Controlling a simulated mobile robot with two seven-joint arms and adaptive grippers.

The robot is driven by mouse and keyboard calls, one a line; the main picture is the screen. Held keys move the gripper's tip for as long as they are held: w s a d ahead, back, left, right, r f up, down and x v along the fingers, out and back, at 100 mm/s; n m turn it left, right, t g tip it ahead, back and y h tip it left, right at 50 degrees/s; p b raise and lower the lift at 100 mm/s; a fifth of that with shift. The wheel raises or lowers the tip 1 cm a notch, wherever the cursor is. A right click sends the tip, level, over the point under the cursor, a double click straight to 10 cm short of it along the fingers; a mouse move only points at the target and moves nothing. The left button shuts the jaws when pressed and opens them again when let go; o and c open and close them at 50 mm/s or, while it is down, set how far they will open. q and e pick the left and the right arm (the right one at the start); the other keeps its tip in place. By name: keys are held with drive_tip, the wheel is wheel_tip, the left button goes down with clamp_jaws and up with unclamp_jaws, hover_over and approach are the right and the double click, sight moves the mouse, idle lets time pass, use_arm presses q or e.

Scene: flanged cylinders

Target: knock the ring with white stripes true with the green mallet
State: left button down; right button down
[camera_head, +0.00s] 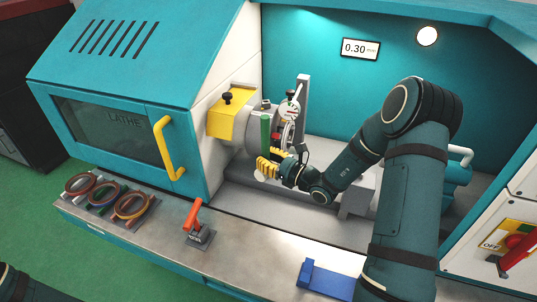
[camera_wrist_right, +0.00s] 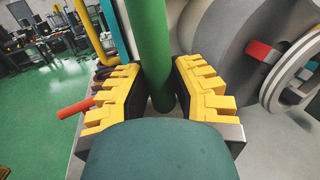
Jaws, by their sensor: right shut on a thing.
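My right gripper (camera_head: 274,166) is shut on the green mallet (camera_head: 265,130), in front of the lathe chuck. In the right wrist view the yellow fingers (camera_wrist_right: 161,92) close around the mallet's green shaft (camera_wrist_right: 150,45). The part beyond the fingers is hidden. A pale ring (camera_wrist_right: 290,78) sits at the chuck, right of the mallet and apart from it in that view; its stripes cannot be made out. In the head view the ring (camera_head: 287,136) is partly hidden behind the dial gauge (camera_head: 290,110) and gripper. My left gripper is out of view.
A display (camera_head: 360,49) reads 0.30. Loose rings (camera_head: 130,206) lie in a tray at the left. An orange-handled tool (camera_head: 194,216) stands on the front ledge, with a blue block (camera_head: 330,281) to its right. The yellow door handle (camera_head: 168,150) sticks out.

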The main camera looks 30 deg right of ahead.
drive_tip(key=shift+w+d+r+t+h, duration=0.2)
drive_tip(key=shift+d+t+h, duration=0.1)
drive_tip(key=shift+d, duration=0.3)
drive_tip(key=w+d, duration=0.3)
drive_tip(key=d, duration=0.1)
drive_tip(key=shift+w+d+f, duration=0.1)
drive_tip(key=shift+w+d, duration=0.05)
drive_tip(key=shift+w, duration=0.2)
drive_tip(key=shift+w+d, duration=0.3)
drive_tip(key=shift+d, duration=0.15)
idle(0.4)
drive_tip(key=shift+s+a, duration=0.1)
drive_tip(key=shift+s+a, duration=1.1)
drive_tip(key=shift+a, duration=0.2)
drive_tip(key=shift+s+a, duration=1.1)
drive_tip(key=shift+a, duration=0.2)
